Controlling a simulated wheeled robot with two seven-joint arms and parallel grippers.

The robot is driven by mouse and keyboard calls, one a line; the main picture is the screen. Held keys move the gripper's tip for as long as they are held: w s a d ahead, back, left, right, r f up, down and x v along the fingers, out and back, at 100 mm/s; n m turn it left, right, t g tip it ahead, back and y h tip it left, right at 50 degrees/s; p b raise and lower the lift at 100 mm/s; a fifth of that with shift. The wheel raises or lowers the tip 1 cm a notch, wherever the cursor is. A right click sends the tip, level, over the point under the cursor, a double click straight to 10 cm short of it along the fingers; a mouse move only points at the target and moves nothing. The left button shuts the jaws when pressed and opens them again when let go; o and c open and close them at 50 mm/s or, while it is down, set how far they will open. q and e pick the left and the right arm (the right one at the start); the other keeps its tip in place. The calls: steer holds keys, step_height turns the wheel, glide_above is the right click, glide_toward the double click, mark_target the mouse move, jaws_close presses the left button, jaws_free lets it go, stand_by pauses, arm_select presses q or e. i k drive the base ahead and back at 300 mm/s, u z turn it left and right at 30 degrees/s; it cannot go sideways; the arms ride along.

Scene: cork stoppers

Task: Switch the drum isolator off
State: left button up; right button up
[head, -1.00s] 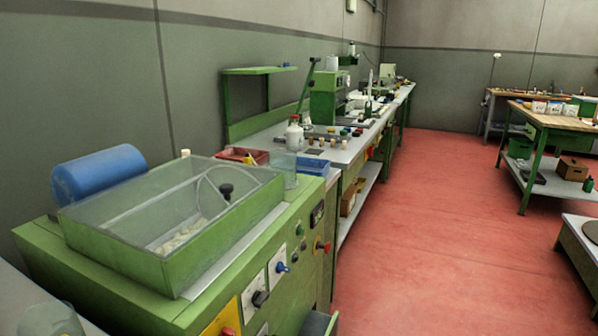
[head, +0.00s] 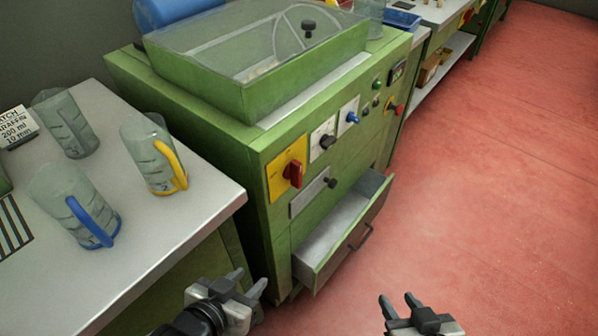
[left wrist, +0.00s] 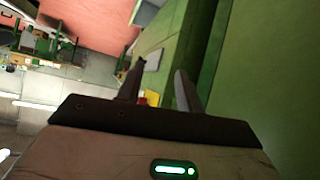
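The drum isolator is most likely the red rotary handle (head: 293,173) on a yellow plate (head: 275,176), on the front of the green machine (head: 262,150). The handle's exact position marking is too small to read. My left gripper (head: 250,286) is open and empty, low in front of the machine and below the isolator. The left wrist view also shows its two parted fingers (left wrist: 158,88), with a bit of red and yellow between them. My right gripper (head: 399,302) is open and empty over the red floor, right of the machine.
An open drawer (head: 340,228) juts from the machine below the isolator, close to my left gripper. Other knobs, including a black one (head: 327,141) and a blue one (head: 352,118), sit to the right. A grey table (head: 190,205) with jugs stands at left. The floor at right is clear.

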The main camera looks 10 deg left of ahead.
mark_target(293, 171)
steer(key=k, duration=1.3)
steer(key=z, duration=0.8)
steer(key=i, duration=1.35)
steer(key=u, duration=0.55)
